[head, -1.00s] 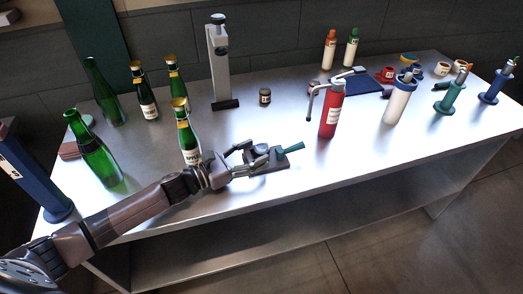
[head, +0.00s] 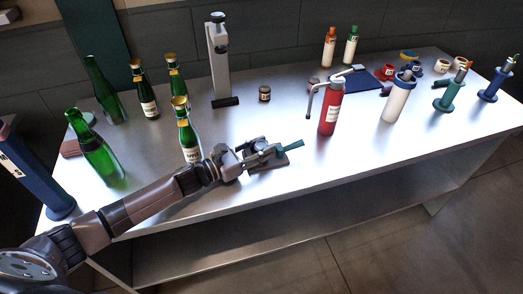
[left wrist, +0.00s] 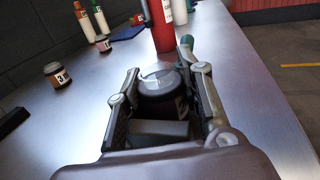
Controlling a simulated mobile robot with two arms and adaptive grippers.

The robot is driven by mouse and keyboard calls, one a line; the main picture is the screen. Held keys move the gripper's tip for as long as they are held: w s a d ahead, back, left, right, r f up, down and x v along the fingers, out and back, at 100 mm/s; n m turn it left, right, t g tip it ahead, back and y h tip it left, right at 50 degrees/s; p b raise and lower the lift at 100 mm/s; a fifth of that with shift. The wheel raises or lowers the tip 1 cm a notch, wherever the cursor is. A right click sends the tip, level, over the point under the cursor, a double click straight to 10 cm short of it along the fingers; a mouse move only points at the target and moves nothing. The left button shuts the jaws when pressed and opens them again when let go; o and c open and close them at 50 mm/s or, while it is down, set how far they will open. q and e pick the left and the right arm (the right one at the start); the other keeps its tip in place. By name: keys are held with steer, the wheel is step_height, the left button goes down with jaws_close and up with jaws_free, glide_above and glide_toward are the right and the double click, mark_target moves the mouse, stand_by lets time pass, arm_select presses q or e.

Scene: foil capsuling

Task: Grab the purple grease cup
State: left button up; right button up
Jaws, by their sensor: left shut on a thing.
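My left gripper (head: 262,151) reaches over the front middle of the table. In the left wrist view its two fingers (left wrist: 163,95) stand on either side of a dark, purplish grease cup (left wrist: 160,88) with a pale grey top, and are shut on it. In the head view the fingers mostly hide the cup. I cannot tell whether the cup touches the plate. My right gripper is not in view.
A red bottle with a lever (head: 329,112) stands just beyond the gripper. A small labelled jar (head: 264,93) stands farther back and also shows in the left wrist view (left wrist: 57,75). Several green bottles (head: 187,138) stand left. A press stand (head: 219,65) is at the back.

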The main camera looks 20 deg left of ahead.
arm_select(q)
steer(key=c, duration=0.5)
steer(key=shift+r, duration=0.1)
